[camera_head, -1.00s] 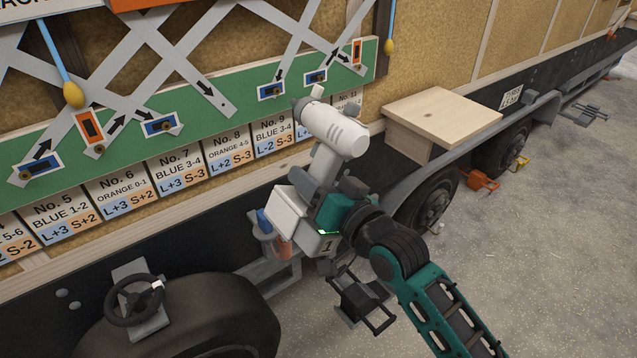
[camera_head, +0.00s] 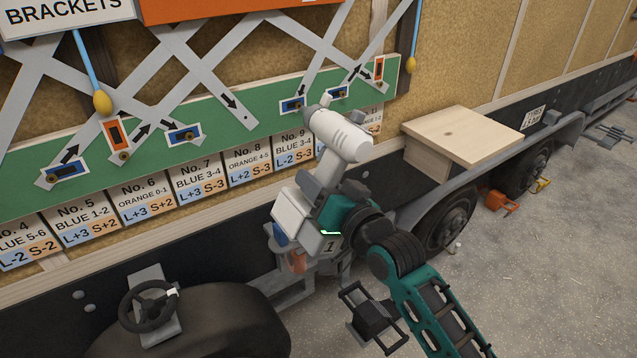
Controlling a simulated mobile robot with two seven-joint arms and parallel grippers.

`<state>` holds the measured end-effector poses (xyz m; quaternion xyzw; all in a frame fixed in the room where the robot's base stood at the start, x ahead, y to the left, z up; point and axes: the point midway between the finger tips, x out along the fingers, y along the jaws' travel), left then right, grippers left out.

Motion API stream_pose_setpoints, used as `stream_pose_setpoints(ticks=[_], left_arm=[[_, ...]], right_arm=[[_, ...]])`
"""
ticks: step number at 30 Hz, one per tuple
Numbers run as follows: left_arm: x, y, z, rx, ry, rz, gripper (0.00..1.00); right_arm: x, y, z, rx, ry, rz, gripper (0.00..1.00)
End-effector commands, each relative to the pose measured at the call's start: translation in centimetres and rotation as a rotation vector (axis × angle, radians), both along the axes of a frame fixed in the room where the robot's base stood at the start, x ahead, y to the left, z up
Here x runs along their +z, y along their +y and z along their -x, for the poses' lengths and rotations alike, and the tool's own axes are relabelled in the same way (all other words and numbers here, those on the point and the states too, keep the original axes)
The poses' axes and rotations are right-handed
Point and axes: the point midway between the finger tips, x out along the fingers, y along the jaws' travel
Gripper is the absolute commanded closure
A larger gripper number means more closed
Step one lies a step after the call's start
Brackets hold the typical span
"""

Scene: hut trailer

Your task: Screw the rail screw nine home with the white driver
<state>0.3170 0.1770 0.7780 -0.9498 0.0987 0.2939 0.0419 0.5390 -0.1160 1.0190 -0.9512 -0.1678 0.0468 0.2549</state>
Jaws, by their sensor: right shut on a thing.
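My right gripper (camera_head: 338,194) is shut on the white driver (camera_head: 340,134) by its grey handle. The driver's body is tilted, its grey nose towards the upper left, in front of the green rail (camera_head: 225,130). Its white battery block (camera_head: 292,213) hangs at the lower left. The No. 9 label (camera_head: 293,149) is on the wall just left of the driver. A blue-framed slot piece (camera_head: 293,106) sits on the rail above that label, close to the nose. I cannot make out screw nine or whether the bit touches anything. My left gripper is not in view.
Grey crossed lattice bars (camera_head: 215,75) cover the wall. A wooden box top (camera_head: 462,134) juts out right of the driver. A black handwheel (camera_head: 148,303) and wheel arch are at lower left. Two yellow-ended blue cords (camera_head: 103,102) hang down.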

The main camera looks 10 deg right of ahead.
Motion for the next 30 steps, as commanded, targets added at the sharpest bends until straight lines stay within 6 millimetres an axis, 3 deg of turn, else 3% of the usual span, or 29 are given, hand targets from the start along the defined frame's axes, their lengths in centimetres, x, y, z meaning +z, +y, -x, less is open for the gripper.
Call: stream_pose_setpoints(ticks=[30], left_arm=[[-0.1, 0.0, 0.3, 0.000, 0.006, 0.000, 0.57]], right_arm=[[0.5, 0.4, -1.3, 0.000, -0.011, -0.003, 1.00]])
